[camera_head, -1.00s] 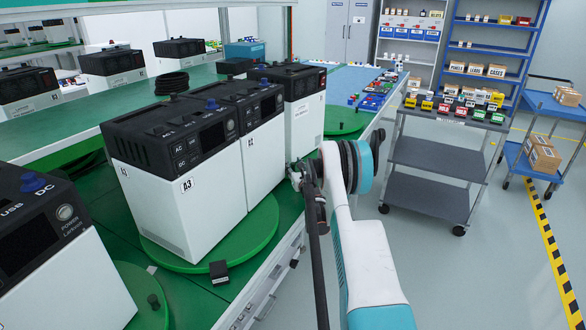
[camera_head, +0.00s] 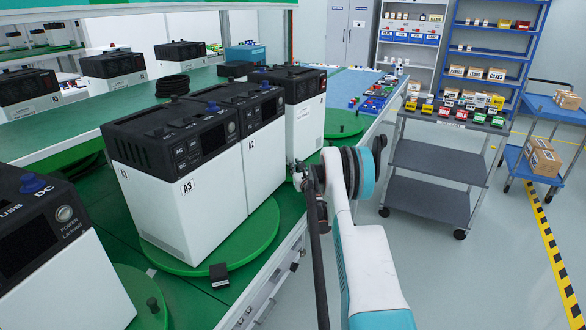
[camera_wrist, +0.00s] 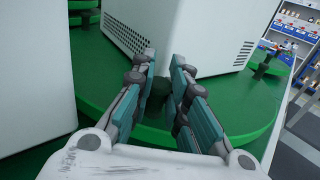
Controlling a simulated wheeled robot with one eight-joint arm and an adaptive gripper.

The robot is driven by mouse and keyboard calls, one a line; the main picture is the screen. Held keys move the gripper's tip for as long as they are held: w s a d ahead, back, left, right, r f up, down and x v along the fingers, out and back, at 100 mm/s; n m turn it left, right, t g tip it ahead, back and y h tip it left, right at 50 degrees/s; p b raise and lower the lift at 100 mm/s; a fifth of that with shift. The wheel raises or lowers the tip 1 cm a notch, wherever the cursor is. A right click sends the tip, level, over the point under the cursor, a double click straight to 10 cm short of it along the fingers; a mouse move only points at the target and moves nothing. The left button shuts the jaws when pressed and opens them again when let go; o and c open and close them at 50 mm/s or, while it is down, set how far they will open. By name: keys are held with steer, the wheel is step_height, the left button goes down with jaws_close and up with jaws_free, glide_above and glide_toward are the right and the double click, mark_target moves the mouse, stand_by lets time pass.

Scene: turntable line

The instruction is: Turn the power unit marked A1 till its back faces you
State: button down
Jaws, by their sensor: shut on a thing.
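A white power unit with a black top (camera_head: 304,122) stands behind two others in the head view; I take it for A1, but no A1 mark is readable. The side toward the camera has a small printed label. In the wrist view its white body (camera_wrist: 196,30) shows vent slots on two faces meeting at a corner. It stands on a green turntable (camera_wrist: 235,118). My gripper (camera_wrist: 164,62) is low at this turntable's edge, shut on a dark knob (camera_wrist: 158,92) mostly hidden between the fingers. My gripper (camera_head: 298,172) is partly hidden in the head view.
The unit marked A3 (camera_head: 185,205) and a neighbour (camera_head: 263,150) stand close on the near side. A turntable (camera_head: 345,124) without a unit lies beyond. A grey cart (camera_head: 435,155) stands right, with open floor between.

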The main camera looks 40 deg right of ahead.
steer(key=d, duration=0.1)
steer(key=s+d, duration=0.1)
steer(key=shift+s+d+f, duration=0.1)
steer(key=shift+s+d, duration=0.15)
steer(key=shift+d, duration=0.15)
steer(key=shift+a, duration=0.1)
steer(key=c, duration=1.5)
jaws_free()
steer(key=shift+c, duration=0.2)
steer(key=v, duration=1.2)
steer(key=shift+a, duration=0.1)
